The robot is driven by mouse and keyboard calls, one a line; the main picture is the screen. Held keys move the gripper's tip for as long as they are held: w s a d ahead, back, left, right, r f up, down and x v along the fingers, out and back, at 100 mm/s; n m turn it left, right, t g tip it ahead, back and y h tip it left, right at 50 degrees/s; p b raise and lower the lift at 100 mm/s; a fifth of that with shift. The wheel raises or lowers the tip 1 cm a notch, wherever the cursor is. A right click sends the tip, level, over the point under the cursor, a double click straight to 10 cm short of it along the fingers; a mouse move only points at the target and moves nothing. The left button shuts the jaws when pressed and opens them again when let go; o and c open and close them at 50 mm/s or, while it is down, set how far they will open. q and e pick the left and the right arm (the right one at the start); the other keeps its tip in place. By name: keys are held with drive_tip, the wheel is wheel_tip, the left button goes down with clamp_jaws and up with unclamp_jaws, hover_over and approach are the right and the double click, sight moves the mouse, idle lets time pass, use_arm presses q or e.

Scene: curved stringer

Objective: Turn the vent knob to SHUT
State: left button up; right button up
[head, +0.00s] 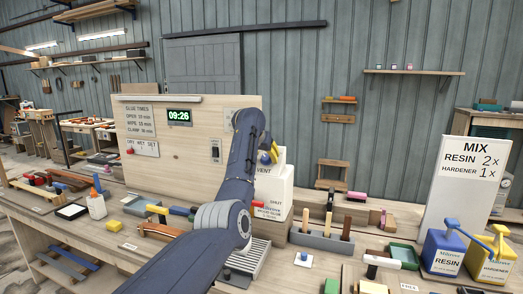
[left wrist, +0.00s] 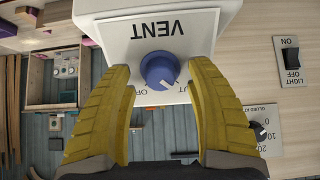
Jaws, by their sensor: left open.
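The vent knob (left wrist: 160,70) is a round blue knob with a white pointer mark, on the front of a white box lettered VENT (left wrist: 215,12). In the left wrist view the lettering is upside down and the pointer aims to the lower right. Small words beside the knob are partly covered and I cannot read them fully. My left gripper (left wrist: 159,74) is open, with one yellow finger on each side of the knob; I cannot tell whether they touch it. In the head view the white box (head: 276,186) stands behind my left arm. My right gripper is not in view.
A light switch (left wrist: 291,60) and a black dial (left wrist: 257,131) are on the board near the box. On the bench, a tool rack (head: 322,241) stands right of my arm, and a MIX sign (head: 466,190) stands behind resin (head: 444,254) and hardener containers.

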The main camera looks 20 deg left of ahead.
use_arm(q)
drive_tip(key=v, duration=1.1)
drive_tip(key=shift+s, duration=0.2)
drive_tip(key=shift+r, duration=0.1)
